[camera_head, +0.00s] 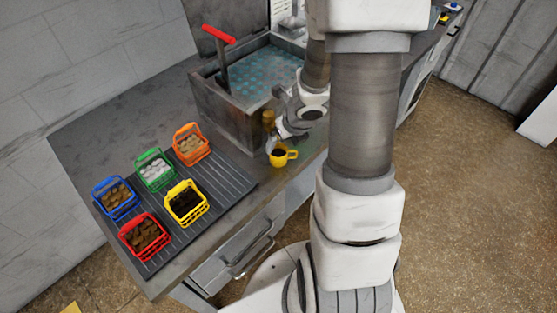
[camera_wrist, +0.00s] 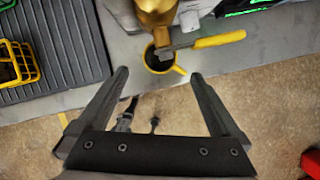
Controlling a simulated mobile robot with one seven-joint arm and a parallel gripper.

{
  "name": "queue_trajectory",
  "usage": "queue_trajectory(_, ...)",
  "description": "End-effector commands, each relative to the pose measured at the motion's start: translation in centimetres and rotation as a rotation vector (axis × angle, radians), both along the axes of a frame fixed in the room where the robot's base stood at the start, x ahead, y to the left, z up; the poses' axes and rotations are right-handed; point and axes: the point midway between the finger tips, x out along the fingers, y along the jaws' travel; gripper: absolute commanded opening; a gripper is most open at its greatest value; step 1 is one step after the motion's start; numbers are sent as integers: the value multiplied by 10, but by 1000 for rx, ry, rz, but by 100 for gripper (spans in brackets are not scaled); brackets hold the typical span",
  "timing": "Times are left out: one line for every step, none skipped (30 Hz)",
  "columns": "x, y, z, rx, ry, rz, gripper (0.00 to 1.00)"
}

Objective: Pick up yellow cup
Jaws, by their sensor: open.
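The yellow cup (camera_head: 275,161) stands on the grey counter near its front edge in the head view, with a dark inside and its handle to the right. In the wrist view the cup (camera_wrist: 178,69) is at upper middle, partly covered by a grey metal piece, with its handle at lower right. My gripper (camera_wrist: 160,75) is open and empty in the wrist view, its two fingertips apart on either side of the cup's near side. Contact cannot be told.
A brass-coloured object (camera_wrist: 157,15) and a yellow-handled tool (camera_wrist: 218,40) are right by the cup. A grey basin (camera_head: 228,109) with a red-handled lever (camera_head: 219,35) stands behind. Several coloured baskets, including a yellow basket (camera_head: 186,203), sit on a ribbed mat (camera_head: 225,181) to the left.

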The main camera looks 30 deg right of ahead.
Motion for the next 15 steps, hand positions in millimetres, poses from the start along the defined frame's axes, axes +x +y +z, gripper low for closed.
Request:
queue_trajectory(3,0,-13,1,0,0,100)
queue_trajectory(5,0,-17,1,0,0,100)
queue_trajectory(7,1,-21,1,1,0,100)
queue_trajectory(8,1,-23,1,0,0,100)
queue_trajectory(9,1,-25,1,0,0,100)
queue_trajectory(11,1,-27,1,-1,0,100)
queue_trajectory(11,1,-28,0,-1,0,100)
queue_trajectory(12,1,-29,0,-1,0,100)
queue_trajectory(13,1,-30,0,-1,0,100)
queue_trajectory(13,1,-31,0,-1,0,100)
queue_trajectory(13,1,-32,0,-1,0,100)
queue_trajectory(14,1,-36,1,0,0,100)
queue_trajectory(15,1,-39,1,0,1,100)
queue_trajectory(16,1,-43,1,1,1,100)
queue_trajectory(19,1,-49,1,1,0,100)
